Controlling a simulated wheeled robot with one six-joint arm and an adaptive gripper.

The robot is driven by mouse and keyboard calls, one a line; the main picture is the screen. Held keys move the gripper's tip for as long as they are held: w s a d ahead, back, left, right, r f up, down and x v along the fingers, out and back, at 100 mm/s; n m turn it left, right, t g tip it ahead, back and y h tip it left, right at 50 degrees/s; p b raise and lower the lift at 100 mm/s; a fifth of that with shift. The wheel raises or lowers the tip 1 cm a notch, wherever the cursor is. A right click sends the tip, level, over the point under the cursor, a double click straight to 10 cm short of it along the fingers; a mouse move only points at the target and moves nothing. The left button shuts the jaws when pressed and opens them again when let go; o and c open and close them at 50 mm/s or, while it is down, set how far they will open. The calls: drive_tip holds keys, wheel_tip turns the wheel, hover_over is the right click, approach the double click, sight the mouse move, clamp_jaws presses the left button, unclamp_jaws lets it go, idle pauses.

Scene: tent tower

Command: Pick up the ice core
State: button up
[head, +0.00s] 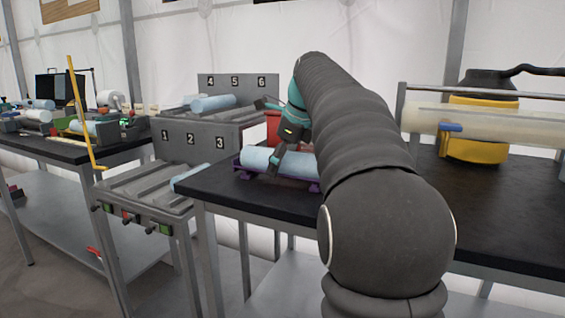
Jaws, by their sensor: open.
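In the head view a pale blue, cylindrical ice core (262,157) lies in a purple cradle (241,170) on the left end of a black-topped table. My gripper (279,165) is open, and its dark fingers reach down at the core's middle. I cannot tell whether the fingers touch the core. My arm hides what lies right of the core's right end. Another pale blue core (213,103) lies in the grey rack by numbers 4 to 6. A further one (188,177) shows partly in the lower tray, near the table's edge.
The numbered grey rack (172,138) stands close left of the black table (227,196). A red container (273,122) is behind the cradle. A yellow and black machine (474,130) and a long pale tube (495,119) are at right. A cluttered table (55,151) is at far left.

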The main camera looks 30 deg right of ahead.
drive_tip(key=c, duration=1.6)
clamp_jaws()
drive_tip(key=shift+r, duration=0.15)
